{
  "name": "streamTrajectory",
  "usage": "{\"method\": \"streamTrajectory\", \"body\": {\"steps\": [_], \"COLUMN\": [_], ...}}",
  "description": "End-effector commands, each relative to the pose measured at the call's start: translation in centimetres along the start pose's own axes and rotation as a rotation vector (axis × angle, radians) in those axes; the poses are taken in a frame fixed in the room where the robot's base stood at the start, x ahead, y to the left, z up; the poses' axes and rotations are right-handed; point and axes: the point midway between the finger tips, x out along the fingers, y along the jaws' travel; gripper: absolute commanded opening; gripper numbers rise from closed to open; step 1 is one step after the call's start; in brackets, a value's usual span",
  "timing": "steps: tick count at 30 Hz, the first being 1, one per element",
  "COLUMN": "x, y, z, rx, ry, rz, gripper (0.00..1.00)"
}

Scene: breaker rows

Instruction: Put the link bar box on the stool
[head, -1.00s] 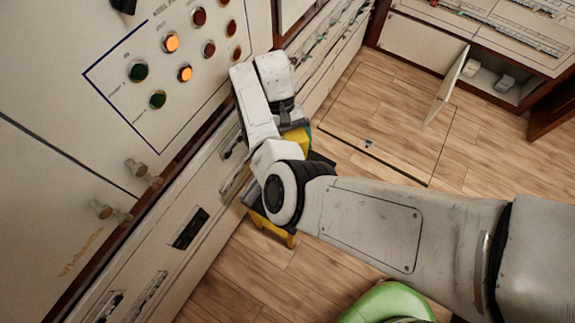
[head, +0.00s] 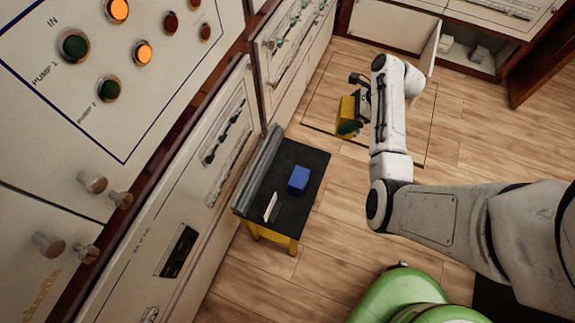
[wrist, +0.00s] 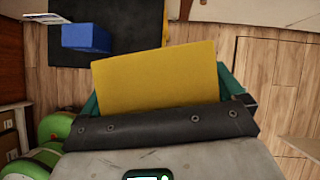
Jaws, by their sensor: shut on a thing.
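My gripper (head: 352,104) is shut on a yellow box (head: 346,112), likely the link bar box; no label can be read. It holds the box in the air, to the right of the stool and beyond it in the head view. In the wrist view the yellow box (wrist: 157,78) sits between teal fingers. The stool (head: 302,156) has a black top and yellow legs and stands by the cabinets. Its black top also shows in the wrist view (wrist: 133,38), behind the held box.
A blue box (head: 299,180) and a thin white piece (head: 271,206) stand on the stool top. Cabinets with a panel of lamps (head: 120,75) line the left. A cabinet door (head: 433,45) hangs open at the back. Wooden floor right of the stool is clear.

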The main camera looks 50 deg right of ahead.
Motion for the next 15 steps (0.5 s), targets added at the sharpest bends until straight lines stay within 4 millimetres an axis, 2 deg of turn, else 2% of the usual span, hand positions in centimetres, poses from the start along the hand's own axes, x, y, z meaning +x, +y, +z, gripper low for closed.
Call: {"method": "streamTrajectory", "body": {"steps": [1, 7, 11, 15], "x": [0.2, 0.2, 1.4, 4.0], "y": [0.1, 0.2, 0.8, 2.1], "z": [-0.9, -1.5, -0.8, 0.8], "rx": [0.051, 0.176, 0.191, 0.188], "ry": [0.001, 0.002, 0.002, 0.002], "rz": [-0.036, -0.113, -0.120, -0.118], "gripper": [0.52, 0.52, 0.52, 0.52]}}
